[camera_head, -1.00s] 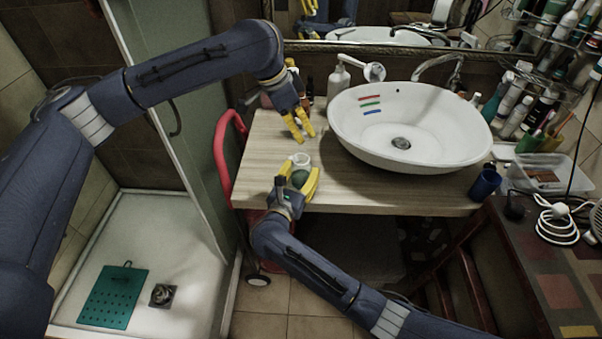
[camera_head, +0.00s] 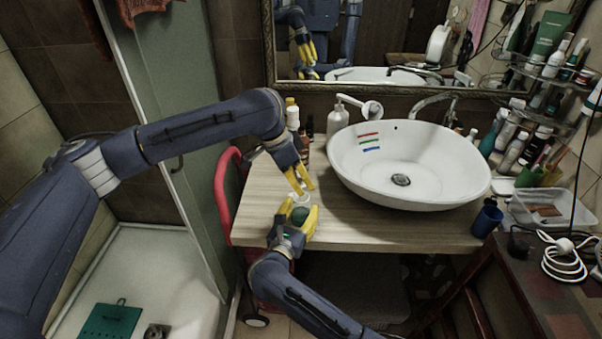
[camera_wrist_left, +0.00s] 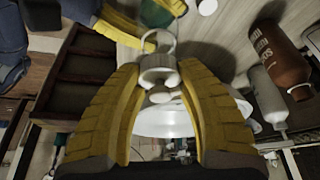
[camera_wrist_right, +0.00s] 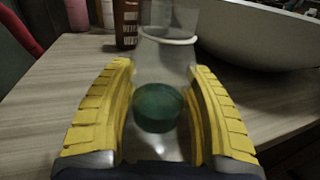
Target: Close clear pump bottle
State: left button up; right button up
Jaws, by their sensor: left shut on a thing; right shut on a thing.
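The clear pump bottle (camera_wrist_right: 158,70), with green liquid (camera_wrist_right: 158,108) in its base, stands between the yellow fingers of my right gripper (camera_head: 299,220), which is shut on it near the counter's front left. Its open-looking rim faces up in the right wrist view. My left gripper (camera_head: 302,186) is just above the bottle, shut on the white pump head (camera_wrist_left: 160,72), which sits between its fingertips in the left wrist view. The bottle (camera_wrist_left: 160,14) shows just beyond the pump head there. Whether pump and bottle neck touch is unclear.
The white basin (camera_head: 350,180) stands right of the grippers. A white dispenser (camera_head: 337,115), a brown bottle (camera_wrist_left: 278,50) and other bottles stand at the back of the wooden counter (camera_head: 390,225).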

aim_at(301, 207)
pick_arm(q)
jog(key=shift+f, duration=0.25)
dwell(0.4)
jog(key=shift+f, duration=0.8)
jog(key=shift+f, duration=0.55)
dwell(0.3)
